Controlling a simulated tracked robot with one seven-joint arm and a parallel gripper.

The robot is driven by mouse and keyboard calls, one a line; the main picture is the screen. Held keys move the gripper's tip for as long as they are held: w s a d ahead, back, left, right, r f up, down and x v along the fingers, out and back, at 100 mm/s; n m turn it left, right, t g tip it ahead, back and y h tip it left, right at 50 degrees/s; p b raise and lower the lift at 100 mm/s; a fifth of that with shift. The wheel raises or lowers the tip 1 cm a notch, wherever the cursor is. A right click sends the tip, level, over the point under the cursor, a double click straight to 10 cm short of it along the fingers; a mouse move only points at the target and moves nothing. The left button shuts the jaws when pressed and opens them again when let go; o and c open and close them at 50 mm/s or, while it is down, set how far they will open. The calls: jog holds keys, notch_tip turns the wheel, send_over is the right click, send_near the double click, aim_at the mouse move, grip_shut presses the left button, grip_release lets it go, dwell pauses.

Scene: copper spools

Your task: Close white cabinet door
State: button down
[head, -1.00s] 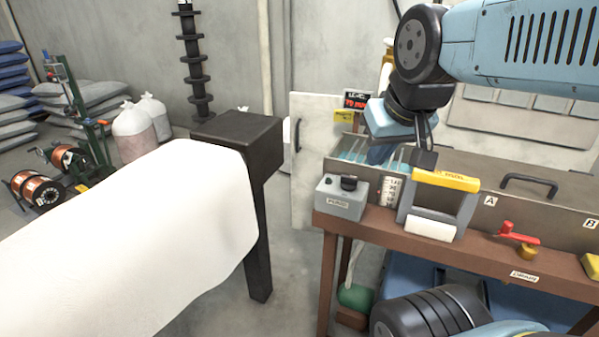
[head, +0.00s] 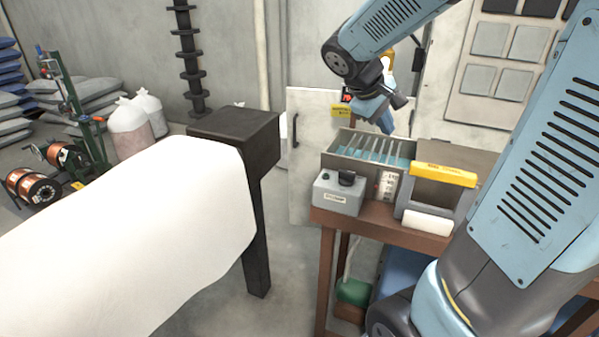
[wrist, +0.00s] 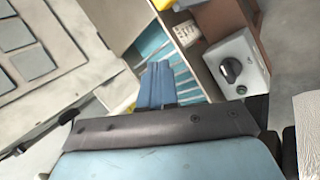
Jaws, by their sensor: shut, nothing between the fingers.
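The white cabinet door (head: 312,165) stands open behind the left end of the brown bench in the head view. A black handle (head: 295,130) is on its left edge. My gripper (head: 388,128) is to the right of the door, over the back of the slotted box, apart from the door. The wrist view shows its blue fingers (wrist: 158,72) together, with nothing between them. My arm and the bench items hide much of the cabinet body, and I cannot make out the door for certain in the wrist view.
The bench (head: 375,228) holds a slotted box (head: 340,150), a grey switch box (head: 338,196) and a yellow-topped frame (head: 443,174). A black post (head: 255,180) and white-covered roll (head: 120,235) stand left. Grey floor shows between post and bench.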

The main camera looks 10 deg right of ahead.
jog(key=w+a+f+n+t+h, duration=0.1)
jog(key=w+f+n+t+h, duration=0.2)
jog(key=w, duration=0.7)
jog(key=w+a+f+n+t+h, duration=0.2)
jog(key=w+f+n, duration=0.3)
jog(key=w, duration=0.4)
jog(key=w+a+f+n+t+h, duration=0.1)
jog(key=w+f+n+t+h, duration=0.2)
jog(key=w, duration=0.7)
jog(key=n+t+y, duration=0.6)
jog(key=n+y, duration=0.1)
jog(key=n, duration=0.8)
send_near(303, 167)
jog(key=x, duration=0.7)
jog(key=shift+w+a, duration=0.1)
